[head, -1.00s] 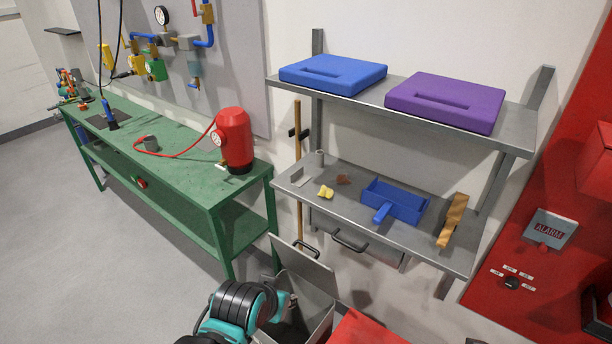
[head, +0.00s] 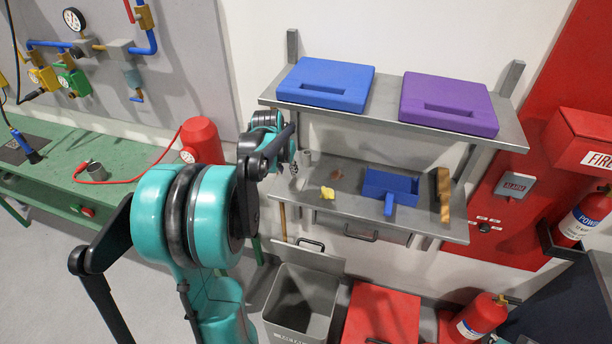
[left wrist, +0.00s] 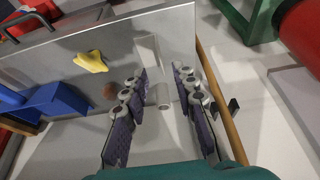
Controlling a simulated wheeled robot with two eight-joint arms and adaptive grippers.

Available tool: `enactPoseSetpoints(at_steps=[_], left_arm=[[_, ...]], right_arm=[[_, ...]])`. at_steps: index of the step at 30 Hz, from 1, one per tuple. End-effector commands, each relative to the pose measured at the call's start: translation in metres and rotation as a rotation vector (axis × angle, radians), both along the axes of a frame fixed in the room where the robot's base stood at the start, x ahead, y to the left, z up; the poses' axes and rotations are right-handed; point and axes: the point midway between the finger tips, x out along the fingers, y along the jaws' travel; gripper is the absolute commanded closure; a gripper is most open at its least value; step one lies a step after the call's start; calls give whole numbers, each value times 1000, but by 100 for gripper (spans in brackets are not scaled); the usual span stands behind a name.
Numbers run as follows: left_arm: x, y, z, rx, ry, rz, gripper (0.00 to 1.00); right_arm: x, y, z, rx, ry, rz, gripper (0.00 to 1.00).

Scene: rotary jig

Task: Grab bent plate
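The bent plate (left wrist: 150,52) is a pale grey metal piece lying on the lower steel shelf (head: 340,204). In the left wrist view it lies just ahead of the fingertips, closer to the left finger in the picture. In the head view the left gripper (head: 290,166) is small and partly hidden by my arm. My right gripper is not in view.
A small grey cylinder (left wrist: 163,97) shows between the fingers. A wooden pole (left wrist: 222,105) stands close beside the shelf's edge. A yellow piece (head: 327,192), a reddish piece (head: 337,174), a blue dustpan-like tray (head: 391,184) and a brush (head: 443,194) share the shelf. Upper-shelf cases sit above.

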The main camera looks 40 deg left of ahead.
Motion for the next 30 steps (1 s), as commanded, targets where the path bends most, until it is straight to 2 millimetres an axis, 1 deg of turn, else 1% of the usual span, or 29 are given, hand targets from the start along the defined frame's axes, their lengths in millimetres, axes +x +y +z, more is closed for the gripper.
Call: enactPoseSetpoints(at_steps=[3,8,12,15,18,24,25,26,27,28,30], left_arm=[[5,2,-15,0,1,0,72],[12,4,-33,0,0,-1,72],[20,7,-54,0,0,-1,72],[24,8,-64,0,0,-1,72],[26,9,-69,0,0,-1,72],[26,9,-69,0,0,-1,72],[26,9,-69,0,0,-1,78],[26,9,-69,0,0,-1,86],[26,9,-69,0,0,-1,96],[26,9,-69,0,0,-1,100],[26,9,-69,0,0,-1,100]], right_arm=[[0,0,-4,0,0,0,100],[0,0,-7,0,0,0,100],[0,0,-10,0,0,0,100],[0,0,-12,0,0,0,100],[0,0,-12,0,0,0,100],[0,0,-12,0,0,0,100],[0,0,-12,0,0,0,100],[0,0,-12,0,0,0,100],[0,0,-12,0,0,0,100],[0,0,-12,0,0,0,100],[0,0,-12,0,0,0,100]])
